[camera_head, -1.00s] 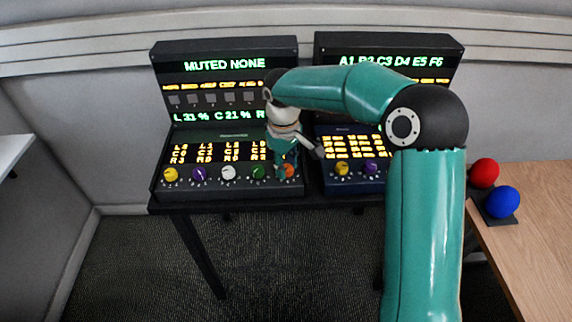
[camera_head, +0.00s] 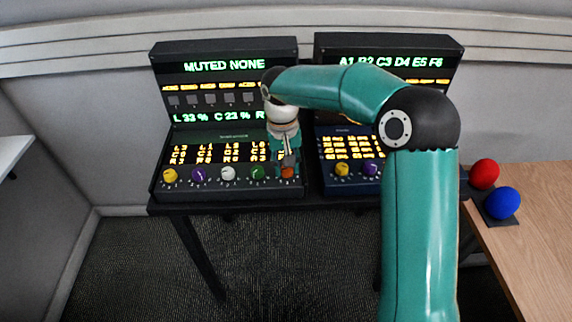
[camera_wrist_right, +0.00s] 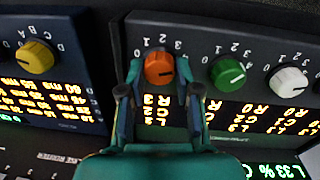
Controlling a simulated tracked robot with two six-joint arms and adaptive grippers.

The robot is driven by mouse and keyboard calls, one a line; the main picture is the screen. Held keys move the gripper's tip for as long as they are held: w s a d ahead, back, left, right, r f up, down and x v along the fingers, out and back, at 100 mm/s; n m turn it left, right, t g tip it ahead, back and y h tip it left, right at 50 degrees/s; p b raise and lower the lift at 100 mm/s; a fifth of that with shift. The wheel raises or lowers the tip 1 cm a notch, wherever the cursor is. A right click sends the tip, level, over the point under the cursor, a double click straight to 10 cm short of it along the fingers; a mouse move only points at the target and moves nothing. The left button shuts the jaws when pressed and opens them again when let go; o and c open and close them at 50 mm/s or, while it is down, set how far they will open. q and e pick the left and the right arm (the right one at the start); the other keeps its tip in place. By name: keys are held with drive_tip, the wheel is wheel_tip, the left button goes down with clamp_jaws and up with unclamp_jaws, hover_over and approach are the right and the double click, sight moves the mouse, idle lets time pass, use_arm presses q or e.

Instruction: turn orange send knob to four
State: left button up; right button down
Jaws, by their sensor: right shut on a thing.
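The orange knob (camera_head: 288,173) is at the right end of the knob row on the left console (camera_head: 175,140). It also shows in the wrist view (camera_wrist_right: 158,68), with a dark pointer line toward the right of that picture. My right gripper (camera_head: 289,163) comes down on it from above. In the wrist view the right gripper's fingers (camera_wrist_right: 159,77) stand on both sides of the knob and are shut on it. Printed digits ring the knob, partly hidden by the fingers, so I cannot tell which one the pointer meets. My left gripper is not in view.
Green (camera_head: 257,173), white (camera_head: 228,173), purple (camera_head: 199,174) and yellow (camera_head: 170,175) knobs sit left of the orange one. A second console (camera_head: 345,150) stands close on the right. A red ball (camera_head: 484,173) and a blue ball (camera_head: 502,203) are on the wooden table.

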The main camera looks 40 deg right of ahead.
sight(283, 168)
drive_tip(key=shift+w+r, duration=0.1)
idle(0.3)
drive_tip(key=c, duration=0.8)
unclamp_jaws()
wheel_tip(283, 168, up, 12)
drive_tip(key=shift+a, duration=0.3)
drive_tip(key=shift+w, duration=0.1)
